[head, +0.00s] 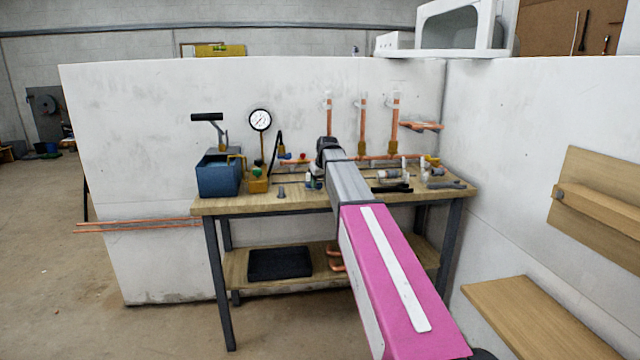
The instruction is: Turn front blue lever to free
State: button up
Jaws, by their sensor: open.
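A small blue part, perhaps a lever (285,156), shows on the copper pipework at the back of the workbench (262,205). It is too small to tell its position, or whether it is the front one. My pink and grey arm reaches over the bench from the lower right. My gripper (315,182) is at the far end of the arm, small and partly hidden by it, just right of the blue part. It is open, and I see nothing held. Pipework behind my arm is hidden.
A blue tank with a black handle (218,178) and a pressure gauge (260,120) stand left on the bench. Copper risers (363,125) stand at the back wall. Tools (392,187) lie at right. A black mat (279,263) lies on the lower shelf.

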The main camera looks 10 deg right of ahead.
grip_shut()
jog(key=shift+a+m, duration=0.15)
jog(key=shift+m, duration=0.15)
jog(key=shift+s+a+m+h, duration=0.3)
jog(key=shift+a+m+h, duration=0.3)
jog(key=shift+m, duration=0.5)
jog(key=shift+a+m+h, duration=0.5)
jog(key=shift+a+m, duration=0.3)
jog(key=shift+m, duration=0.6)
jog(key=shift+w+a+m+h, duration=0.1)
jog(key=shift+a+m+h, duration=0.35)
jog(key=shift+m, duration=0.5)
jog(key=shift+a+m+h, duration=0.25)
jog(key=shift+a+m, duration=0.4)
jog(key=shift+m, duration=0.3)
jog(key=shift+w+a+m+g+h, duration=0.3)
jog(key=shift+a+m+g, duration=0.25)
jog(key=shift+m, duration=0.55)
jog(key=shift+a+m, duration=0.1)
jog(key=shift+m, duration=0.2)
